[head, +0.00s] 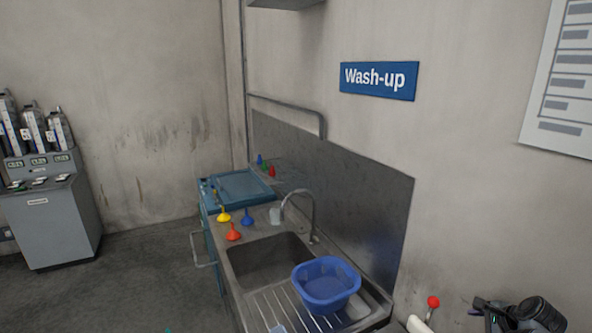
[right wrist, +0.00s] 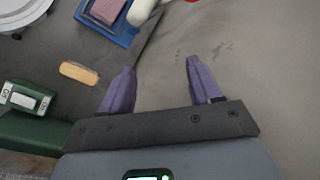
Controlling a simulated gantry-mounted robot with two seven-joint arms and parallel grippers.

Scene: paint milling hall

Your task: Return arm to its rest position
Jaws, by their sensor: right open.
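My right gripper (right wrist: 160,68) shows in the right wrist view with its two purple fingers spread wide apart. Nothing is between the fingers, and a plain grey surface lies beyond them. My left gripper is in neither view.
In the head view, a sink (head: 265,262) with a blue basin (head: 326,284) stands below the Wash-up sign (head: 378,80). Several coloured funnels stand behind it. The right wrist view shows a blue tray (right wrist: 122,34), a tan oblong piece (right wrist: 78,73) and a green switch box (right wrist: 30,98).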

